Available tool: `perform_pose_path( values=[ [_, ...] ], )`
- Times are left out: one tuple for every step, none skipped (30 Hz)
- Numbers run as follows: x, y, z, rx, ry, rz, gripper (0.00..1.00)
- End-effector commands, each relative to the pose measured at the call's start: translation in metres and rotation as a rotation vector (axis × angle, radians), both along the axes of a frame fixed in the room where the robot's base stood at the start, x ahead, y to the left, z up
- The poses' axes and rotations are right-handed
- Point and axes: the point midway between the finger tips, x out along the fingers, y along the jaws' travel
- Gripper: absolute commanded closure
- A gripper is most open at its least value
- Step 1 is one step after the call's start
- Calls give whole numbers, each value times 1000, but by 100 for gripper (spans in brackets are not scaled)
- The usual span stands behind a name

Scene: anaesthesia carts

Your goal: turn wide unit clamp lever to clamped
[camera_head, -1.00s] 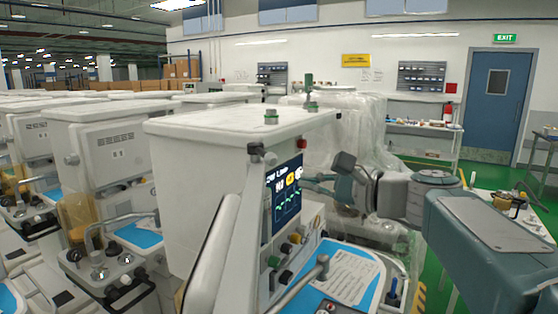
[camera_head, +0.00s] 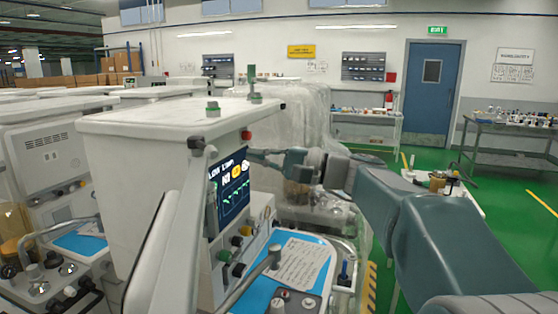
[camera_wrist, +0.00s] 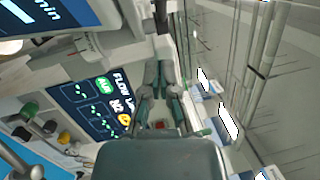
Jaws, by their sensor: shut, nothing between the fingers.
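The wide white anaesthesia unit (camera_head: 140,180) stands in the middle of the head view, its lit screen (camera_head: 229,186) facing right. A black block (camera_head: 196,143) sits at the screen's upper left corner and a red knob (camera_head: 246,134) at its upper right. I cannot tell which part is the clamp lever; it may be hidden. My gripper (camera_head: 256,156) is shut and empty, beside the screen's upper right edge. In the wrist view, my gripper (camera_wrist: 166,68) points toward a pale panel, with the screen (camera_wrist: 95,103) to its left. Contact is not clear.
Below the screen are several coloured knobs (camera_head: 235,242) and a blue work surface (camera_head: 312,252) with a rail. A plastic-wrapped unit (camera_head: 300,125) stands close behind. Other carts (camera_head: 40,150) crowd the left.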

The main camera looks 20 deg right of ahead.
Motion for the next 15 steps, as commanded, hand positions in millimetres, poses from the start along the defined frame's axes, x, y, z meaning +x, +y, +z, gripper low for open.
perform_pose_path(
  values=[
    [4,10,1,1,0,4,100],
    [7,15,2,1,0,4,100],
    [11,21,3,1,0,4,100],
    [12,26,4,1,0,4,100],
    [9,31,6,1,-2,4,100],
    [6,37,7,1,-1,3,100],
    [5,41,8,0,-1,3,100],
    [4,44,8,1,1,2,100],
    [3,49,9,0,0,2,100],
    [2,51,10,0,0,2,100],
    [1,53,10,0,0,1,100],
    [1,56,11,0,1,0,100],
    [0,57,11,0,1,0,100],
    [0,58,11,0,1,0,100],
    [0,58,11,0,1,-1,100]
  ],
)
